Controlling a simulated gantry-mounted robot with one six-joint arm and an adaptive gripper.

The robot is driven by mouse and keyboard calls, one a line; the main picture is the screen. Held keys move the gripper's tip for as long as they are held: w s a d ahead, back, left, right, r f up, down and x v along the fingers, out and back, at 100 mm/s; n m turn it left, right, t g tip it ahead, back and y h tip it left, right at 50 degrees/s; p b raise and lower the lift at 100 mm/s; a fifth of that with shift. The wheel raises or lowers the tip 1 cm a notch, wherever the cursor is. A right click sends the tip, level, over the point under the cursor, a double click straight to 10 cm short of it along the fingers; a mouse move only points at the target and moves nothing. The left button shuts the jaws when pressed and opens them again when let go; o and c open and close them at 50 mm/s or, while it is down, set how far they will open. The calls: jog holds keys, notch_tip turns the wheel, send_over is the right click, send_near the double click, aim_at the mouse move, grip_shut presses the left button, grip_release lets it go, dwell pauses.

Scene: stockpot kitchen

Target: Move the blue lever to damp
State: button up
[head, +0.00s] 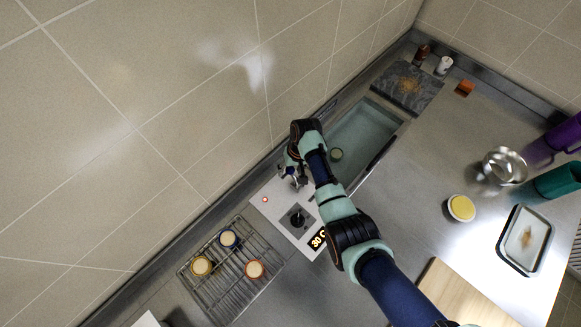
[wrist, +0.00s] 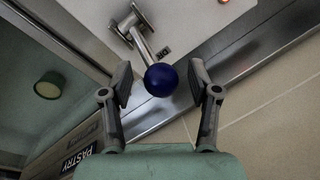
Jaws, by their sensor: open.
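The blue lever shows in the wrist view as a round dark blue knob (wrist: 162,80) on a grey metal arm (wrist: 143,45) that rises from a white panel (wrist: 92,14). My gripper (wrist: 160,84) is open, with one finger on each side of the knob. Neither finger clearly touches it. In the head view my gripper (head: 294,176) is over the upper edge of the white panel (head: 272,190). There the knob is hidden or too small to make out. A dark label beside the lever is only partly readable, and I cannot read the word damp.
The panel carries a black knob (head: 297,219), a red light (head: 265,199) and a display reading 30 (head: 318,239). A wire rack (head: 222,285) with several small cups stands at the left. A sink basin (head: 365,135) lies to the right. The tiled wall is close behind.

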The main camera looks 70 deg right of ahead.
grip_shut()
dwell(0.3)
